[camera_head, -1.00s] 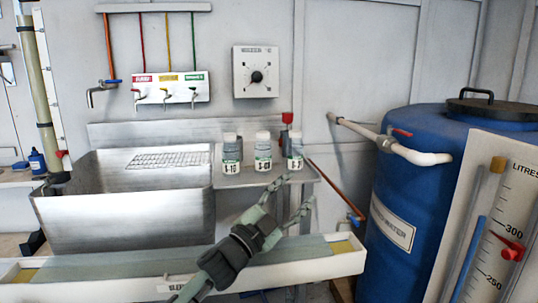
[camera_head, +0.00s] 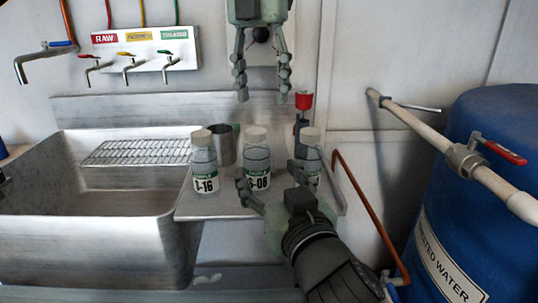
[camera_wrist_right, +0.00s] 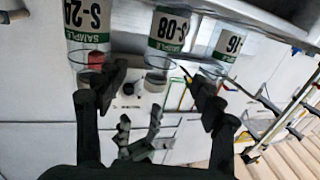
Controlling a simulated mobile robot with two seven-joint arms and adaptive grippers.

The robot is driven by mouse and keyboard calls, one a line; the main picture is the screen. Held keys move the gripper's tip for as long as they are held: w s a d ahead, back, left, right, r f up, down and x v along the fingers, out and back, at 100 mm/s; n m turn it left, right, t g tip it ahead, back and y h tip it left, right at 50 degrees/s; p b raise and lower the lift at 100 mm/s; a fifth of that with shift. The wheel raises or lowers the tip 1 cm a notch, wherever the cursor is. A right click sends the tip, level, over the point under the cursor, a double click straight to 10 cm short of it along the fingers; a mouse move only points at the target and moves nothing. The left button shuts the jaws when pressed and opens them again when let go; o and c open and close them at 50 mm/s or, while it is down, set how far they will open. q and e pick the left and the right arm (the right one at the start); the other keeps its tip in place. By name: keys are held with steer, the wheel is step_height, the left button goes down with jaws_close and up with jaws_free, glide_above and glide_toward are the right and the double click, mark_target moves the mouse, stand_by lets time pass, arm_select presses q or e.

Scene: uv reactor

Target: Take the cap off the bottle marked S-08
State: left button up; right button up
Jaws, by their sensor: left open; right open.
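The bottle marked S-08 (camera_head: 257,160) stands upright on the steel ledge, middle of three, its pale cap (camera_head: 256,134) on. In the right wrist view the S-08 bottle (camera_wrist_right: 168,32) appears upside down, ahead of and between the fingers. My right gripper (camera_head: 269,178) is open, its fingers spread to either side of the bottle's lower part in the head view; I cannot tell whether they touch it. My left gripper (camera_head: 263,97) is open and empty, pointing down above the S-08 cap, with a gap between; it also shows in the wrist view (camera_wrist_right: 138,135).
The S-16 bottle (camera_head: 205,168) stands left of S-08, and another bottle (camera_head: 311,152), S-24 in the wrist view, stands right. A metal cup (camera_head: 223,146) and a red-topped fixture (camera_head: 304,101) are behind. A sink (camera_head: 100,215) lies left, a blue tank (camera_head: 500,130) right.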

mark_target(260, 157)
steer(key=shift+w+a+r, duration=0.15)
steer(key=shift+w+r, duration=0.15)
steer(key=shift+w, duration=0.2)
steer(key=shift+x, duration=3.45)
jaws_close()
